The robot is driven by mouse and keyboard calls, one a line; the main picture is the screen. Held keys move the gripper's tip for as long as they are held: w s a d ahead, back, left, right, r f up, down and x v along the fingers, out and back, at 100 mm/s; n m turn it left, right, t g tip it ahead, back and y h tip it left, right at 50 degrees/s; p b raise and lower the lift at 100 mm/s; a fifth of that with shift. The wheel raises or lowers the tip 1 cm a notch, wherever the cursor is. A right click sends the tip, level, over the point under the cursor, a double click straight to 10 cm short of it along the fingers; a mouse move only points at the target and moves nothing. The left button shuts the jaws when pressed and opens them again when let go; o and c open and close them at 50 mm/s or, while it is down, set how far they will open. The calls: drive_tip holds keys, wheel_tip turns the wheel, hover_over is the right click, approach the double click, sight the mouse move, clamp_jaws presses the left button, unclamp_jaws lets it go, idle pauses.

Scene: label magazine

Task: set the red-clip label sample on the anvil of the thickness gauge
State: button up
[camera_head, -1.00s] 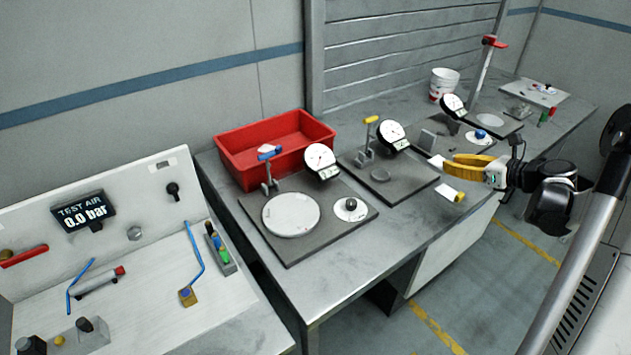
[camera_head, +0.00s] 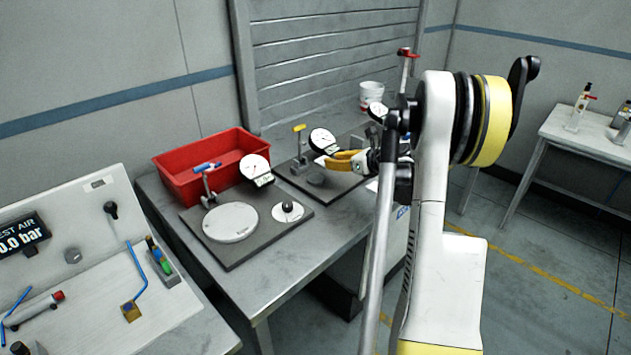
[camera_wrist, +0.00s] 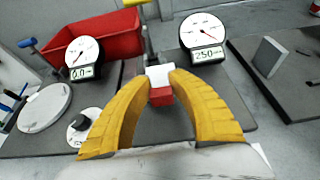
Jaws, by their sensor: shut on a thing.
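My gripper (camera_wrist: 160,82) is shut on the red-clip label sample, a white piece with a red clip (camera_wrist: 161,97) held between the yellow fingertips. In the head view my gripper (camera_head: 332,162) is beside the dial of the yellow-lever gauge (camera_head: 322,141), above its dark base plate. This gauge's dial (camera_wrist: 202,31) stands behind and to the right of the sample in the wrist view and reads about 250. A dark round anvil (camera_head: 315,179) shows on that base in the head view; in the wrist view I cannot make it out behind the sample and fingers.
A blue-lever gauge (camera_head: 255,169) with a large pale disc (camera_head: 230,222) stands to the left, beside a red bin (camera_head: 173,164). In the wrist view another base with a grey block (camera_wrist: 268,57) lies to the right. A white bucket (camera_head: 371,92) stands farther back.

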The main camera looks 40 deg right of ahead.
drive_tip(key=b, duration=0.1)
hover_over(321, 181)
wheel_tip(321, 181, down, 3)
drive_tip(key=shift+w, duration=0.15)
drive_tip(key=shift+f+b, duration=1.05)
drive_tip(key=shift+f, duration=0.85)
drive_tip(key=shift+f, duration=0.2)
drive_tip(key=o, duration=0.9)
drive_tip(key=shift+c, duration=0.2)
drive_tip(key=shift+r, duration=0.1)
